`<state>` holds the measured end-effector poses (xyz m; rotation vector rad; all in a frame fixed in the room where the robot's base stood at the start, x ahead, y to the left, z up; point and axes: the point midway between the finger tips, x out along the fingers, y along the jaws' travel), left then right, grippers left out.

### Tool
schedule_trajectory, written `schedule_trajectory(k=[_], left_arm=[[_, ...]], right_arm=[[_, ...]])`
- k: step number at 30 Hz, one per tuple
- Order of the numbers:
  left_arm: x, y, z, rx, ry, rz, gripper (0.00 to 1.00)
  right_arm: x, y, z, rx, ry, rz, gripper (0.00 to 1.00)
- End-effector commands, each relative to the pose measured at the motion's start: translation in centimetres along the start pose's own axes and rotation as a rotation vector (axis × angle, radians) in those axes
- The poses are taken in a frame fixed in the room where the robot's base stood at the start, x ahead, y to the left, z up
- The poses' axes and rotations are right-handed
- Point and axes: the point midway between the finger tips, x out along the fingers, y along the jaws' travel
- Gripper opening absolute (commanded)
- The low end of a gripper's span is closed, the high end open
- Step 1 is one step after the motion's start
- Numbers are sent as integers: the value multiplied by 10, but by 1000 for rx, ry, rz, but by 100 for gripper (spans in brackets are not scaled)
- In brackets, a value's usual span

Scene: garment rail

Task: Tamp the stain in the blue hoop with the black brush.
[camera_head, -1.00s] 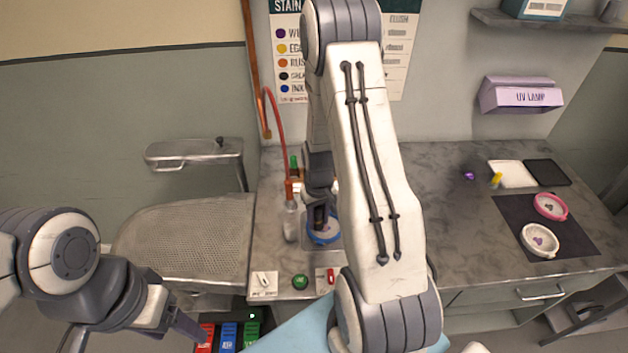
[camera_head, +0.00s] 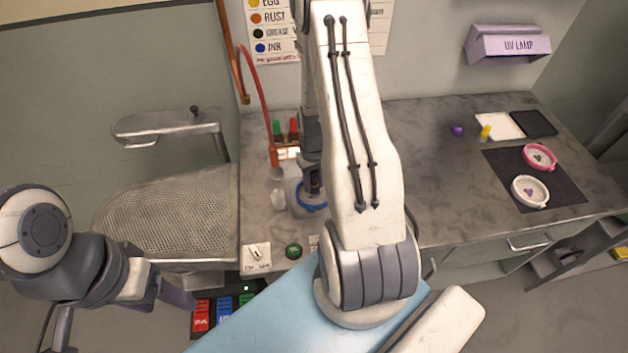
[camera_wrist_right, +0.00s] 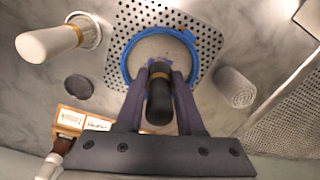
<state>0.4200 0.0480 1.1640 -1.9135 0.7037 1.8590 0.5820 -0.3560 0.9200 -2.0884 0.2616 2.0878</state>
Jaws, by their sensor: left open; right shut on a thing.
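The blue hoop (camera_wrist_right: 192,48) holds pale cloth over a perforated plate (camera_wrist_right: 120,45). Blue stain patches (camera_wrist_right: 147,61) show on the cloth. In the head view the hoop (camera_head: 312,207) is partly hidden behind my right arm. My right gripper (camera_wrist_right: 160,78) is shut on the black brush (camera_wrist_right: 159,100), gripped near its gold band, over the hoop's near part. The brush's far end is hidden, so I cannot tell whether it touches the cloth. My left gripper (camera_head: 180,296) is open and empty, low at left, away from the hoop.
A white-handled tool (camera_wrist_right: 48,43), a dark round lid (camera_wrist_right: 78,87) and a ribbed white cylinder (camera_wrist_right: 236,87) surround the plate. A pink hoop (camera_head: 540,157) and white hoop (camera_head: 530,191) lie on a dark mat at right.

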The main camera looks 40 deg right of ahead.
Motion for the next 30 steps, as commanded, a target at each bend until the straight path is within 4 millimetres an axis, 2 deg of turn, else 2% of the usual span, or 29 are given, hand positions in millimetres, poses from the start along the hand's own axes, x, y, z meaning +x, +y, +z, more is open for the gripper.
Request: schedule_trajectory(k=[18, 30], left_arm=[[2, 0, 0, 0, 0, 0, 66], [14, -1, 1, 0, 0, 0, 66]], right_arm=[[2, 1, 0, 1, 0, 0, 0], [17, 1, 0, 1, -1, 0, 0]])
